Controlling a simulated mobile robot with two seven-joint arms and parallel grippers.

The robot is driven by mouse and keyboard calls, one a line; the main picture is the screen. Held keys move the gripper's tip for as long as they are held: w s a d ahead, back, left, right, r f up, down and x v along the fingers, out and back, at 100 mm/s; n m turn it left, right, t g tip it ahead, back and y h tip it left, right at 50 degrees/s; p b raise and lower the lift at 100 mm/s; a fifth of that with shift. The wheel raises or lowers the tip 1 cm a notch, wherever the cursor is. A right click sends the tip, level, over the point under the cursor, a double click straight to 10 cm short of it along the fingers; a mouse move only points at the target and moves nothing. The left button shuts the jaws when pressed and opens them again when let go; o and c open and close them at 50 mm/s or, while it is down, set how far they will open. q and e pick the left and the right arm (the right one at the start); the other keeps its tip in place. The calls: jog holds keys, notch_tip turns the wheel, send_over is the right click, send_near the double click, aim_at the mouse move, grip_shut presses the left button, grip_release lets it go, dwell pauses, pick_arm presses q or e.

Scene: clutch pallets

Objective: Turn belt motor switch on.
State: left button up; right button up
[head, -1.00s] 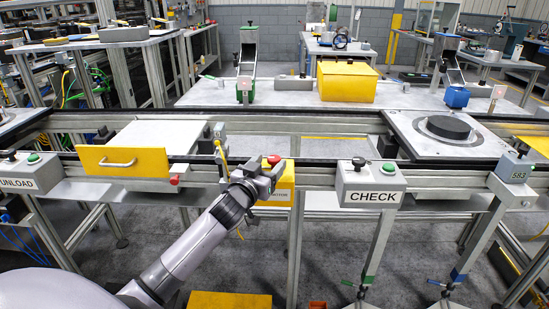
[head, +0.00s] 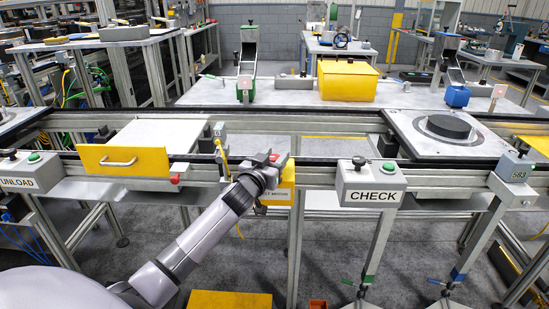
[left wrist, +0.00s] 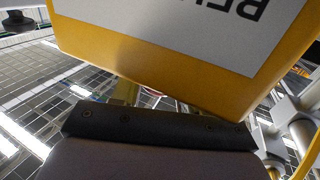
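The belt motor switch is a yellow box (head: 285,191) on the front rail of the conveyor, with a white label partly hidden by my left gripper. A bit of its red button (head: 273,157) shows at the top. My left gripper (head: 270,161) is at the top of the box, its fingertips appearing apart on either side of the red button. Contact with the button cannot be made out. In the left wrist view the yellow box (left wrist: 85,42) fills the upper part, its label upside down, and hides most of the fingers. My right gripper is not in view.
A grey CHECK box (head: 370,182) is to the right on the rail. A yellow panel with a handle (head: 122,162) and a small red knob (head: 175,178) are to the left. The UNLOAD box (head: 30,171) is at far left. A pallet with a dark disc (head: 447,127) sits on the belt.

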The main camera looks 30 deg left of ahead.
pick_arm(q)
jog(key=shift+a+r+m+h+p, duration=0.1)
jog(key=shift+r+m+h+p, duration=0.05)
jog(key=shift+m+h+p, duration=1.05)
jog(key=h+p, duration=0.1)
jog(key=h, duration=0.1)
jog(key=shift+m+h, duration=0.3)
jog(key=shift+m, duration=0.1)
jog(key=shift+m+h, duration=0.4)
jog(key=shift+h, duration=0.1)
jog(key=shift+c, duration=0.3)
jog(key=shift+m+g+h, duration=0.3)
jog(key=shift+m+h, duration=0.3)
jog(key=shift+h, duration=0.4)
jog(key=shift+f+m+g+h+b, duration=0.25)
jog(key=shift+m+h+b, duration=0.35)
jog(key=shift+h, duration=0.3)
jog(key=shift+r+m+g+h+b, duration=0.1)
jog(key=shift+m+g+h+b, duration=0.75)
jog(key=shift+m+h+b, duration=0.5)
jog(key=shift+h, duration=0.45)
jog(key=shift+r, duration=0.15)
